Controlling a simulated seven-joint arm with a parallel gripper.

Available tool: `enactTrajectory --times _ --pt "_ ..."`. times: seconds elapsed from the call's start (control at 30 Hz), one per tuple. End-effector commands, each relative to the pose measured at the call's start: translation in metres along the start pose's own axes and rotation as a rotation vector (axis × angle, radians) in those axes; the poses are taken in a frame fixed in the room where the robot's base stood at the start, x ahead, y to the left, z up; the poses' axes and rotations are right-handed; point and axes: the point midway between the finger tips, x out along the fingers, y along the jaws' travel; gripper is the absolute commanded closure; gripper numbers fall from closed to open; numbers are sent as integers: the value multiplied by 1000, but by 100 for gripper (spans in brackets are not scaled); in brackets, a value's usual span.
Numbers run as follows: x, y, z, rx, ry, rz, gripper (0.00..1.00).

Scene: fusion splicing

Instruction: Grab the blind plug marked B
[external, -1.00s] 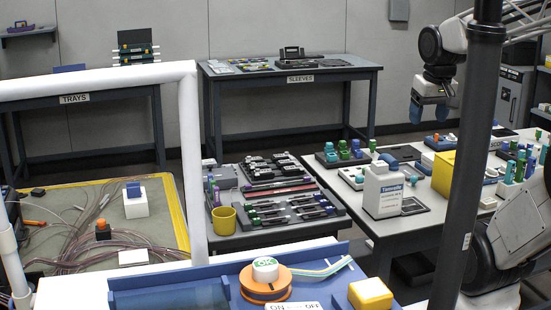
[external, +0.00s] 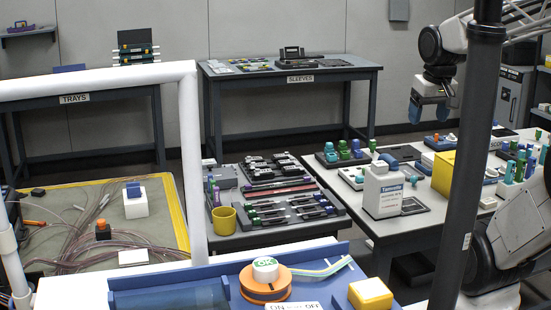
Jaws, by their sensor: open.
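My gripper (external: 430,112) has blue fingers and is open, with nothing seen between them. It hangs in the air above the back of the right-hand table, pointing down. No letter B is readable from here, so I cannot tell which piece is the blind plug marked B. Small blue and green plug-like pieces (external: 344,149) stand in a dark holder at the back left of that table. More teal and green upright pieces (external: 510,168) stand at its right side. The gripper is apart from all of them.
A white bottle (external: 383,188) and a yellow box (external: 443,172) stand on the right-hand table. A yellow mug (external: 224,220) and dark trays (external: 285,212) fill the middle table. A dark post (external: 470,150) hides part of the right side.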

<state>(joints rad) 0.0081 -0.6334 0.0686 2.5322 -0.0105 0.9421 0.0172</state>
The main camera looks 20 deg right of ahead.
Motion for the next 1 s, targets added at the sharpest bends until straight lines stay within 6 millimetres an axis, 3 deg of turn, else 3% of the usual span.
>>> enactTrajectory --times 0.37,0.57,0.77,1.0 --pt "1 -3 -3 4 -3 -9 26" --pt "5 -20 -19 34 -25 -65 26" --pt "12 -57 -50 98 -71 -172 26" --pt "26 -116 -91 201 -154 -315 26"
